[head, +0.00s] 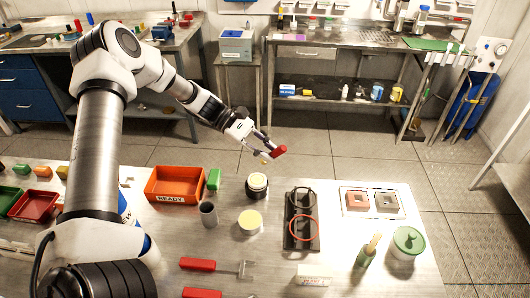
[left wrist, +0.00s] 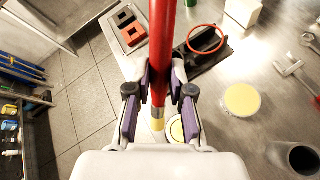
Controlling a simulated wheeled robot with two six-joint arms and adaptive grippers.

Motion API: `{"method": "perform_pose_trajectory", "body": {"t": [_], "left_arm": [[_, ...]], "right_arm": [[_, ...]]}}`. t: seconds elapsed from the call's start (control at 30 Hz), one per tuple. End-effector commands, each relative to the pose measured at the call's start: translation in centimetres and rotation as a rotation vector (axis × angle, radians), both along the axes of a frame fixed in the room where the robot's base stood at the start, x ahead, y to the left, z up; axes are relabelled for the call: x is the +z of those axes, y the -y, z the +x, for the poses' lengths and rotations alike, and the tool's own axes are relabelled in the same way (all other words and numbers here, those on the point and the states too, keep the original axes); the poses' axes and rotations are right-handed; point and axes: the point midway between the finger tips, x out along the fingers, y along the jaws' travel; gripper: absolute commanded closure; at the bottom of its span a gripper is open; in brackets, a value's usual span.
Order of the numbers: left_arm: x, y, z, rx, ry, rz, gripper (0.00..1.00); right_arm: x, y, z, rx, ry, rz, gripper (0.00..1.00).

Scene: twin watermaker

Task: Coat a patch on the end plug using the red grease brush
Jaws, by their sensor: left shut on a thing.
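My left gripper (head: 268,149) is shut on the red grease brush (head: 279,152) and holds it in the air, beyond the table's far edge in the head view. In the left wrist view the brush's red handle (left wrist: 162,50) runs between the fingers of my left gripper (left wrist: 160,95), and its pale yellow tip (left wrist: 157,125) points toward the bottom. A round, pale-topped piece with a dark ring, likely the end plug (head: 257,184), stands near the far edge. In the wrist view it (left wrist: 176,130) is partly hidden behind the gripper. My right gripper is not in view.
A yellow-topped disc (head: 250,221) and a grey cup (head: 208,214) stand nearby. An orange READY bin (head: 174,198) is left, a black rack (head: 291,240) with an orange ring right. A green-lidded jar (head: 408,240) stands farther right. Floor lies beyond the table.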

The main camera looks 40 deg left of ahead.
Motion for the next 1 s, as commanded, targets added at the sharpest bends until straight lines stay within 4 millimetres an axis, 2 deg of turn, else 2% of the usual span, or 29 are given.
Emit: {"method": "perform_pose_trajectory", "body": {"t": [0.03, 0.3, 1.0], "left_arm": [[0.8, 0.2, 0.0, -0.001, 0.0, 0.0, 1.0], [2.8, 0.9, 0.2, -0.002, 0.001, 0.002, 1.0], [2.9, 1.0, 0.2, -0.001, 0.0, 0.0, 1.0]], "right_arm": [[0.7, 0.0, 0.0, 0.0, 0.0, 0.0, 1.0], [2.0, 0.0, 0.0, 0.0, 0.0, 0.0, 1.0], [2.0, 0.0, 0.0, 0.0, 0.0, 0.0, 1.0]]}}
